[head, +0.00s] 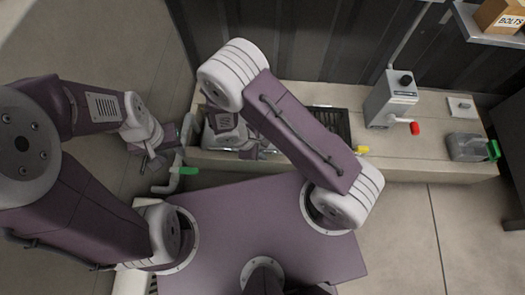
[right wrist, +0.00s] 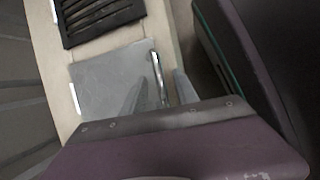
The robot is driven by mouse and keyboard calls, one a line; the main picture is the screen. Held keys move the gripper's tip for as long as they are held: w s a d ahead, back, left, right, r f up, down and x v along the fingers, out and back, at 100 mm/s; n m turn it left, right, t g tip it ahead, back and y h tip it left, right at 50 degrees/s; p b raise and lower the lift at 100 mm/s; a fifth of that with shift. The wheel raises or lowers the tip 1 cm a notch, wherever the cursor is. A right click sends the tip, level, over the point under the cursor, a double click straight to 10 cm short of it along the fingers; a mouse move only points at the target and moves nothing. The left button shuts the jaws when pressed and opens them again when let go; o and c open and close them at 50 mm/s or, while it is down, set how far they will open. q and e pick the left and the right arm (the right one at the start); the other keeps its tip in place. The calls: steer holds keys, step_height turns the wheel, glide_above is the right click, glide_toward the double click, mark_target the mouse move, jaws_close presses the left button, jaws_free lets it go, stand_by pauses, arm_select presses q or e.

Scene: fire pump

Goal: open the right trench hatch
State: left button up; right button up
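A flat grey hatch plate (right wrist: 108,78) lies in the pale bench top beside a black grating, in the right wrist view. A shiny bar handle (right wrist: 156,72) runs along its right edge. My right gripper (right wrist: 160,90) is open, with one finger on either side of the handle and gaps visible. In the head view my right gripper (head: 262,152) reaches down at the left end of the bench top, and the arm hides most of the hatch. My left gripper (head: 152,162) is open and empty, to the left of the bench.
A black grating (head: 335,122) is set in the bench top (head: 300,95). A grey box with a red-tipped lever (head: 390,100) and a green-handled grey part (head: 468,147) stand to the right. A bent grey pipe with a green grip (head: 183,171) is near my left gripper. A shelf holds a bolts box (head: 500,15).

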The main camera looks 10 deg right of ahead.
steer(key=shift+c, duration=0.4)
jaws_close()
steer(key=shift+r, duration=0.1)
stand_by(0.9)
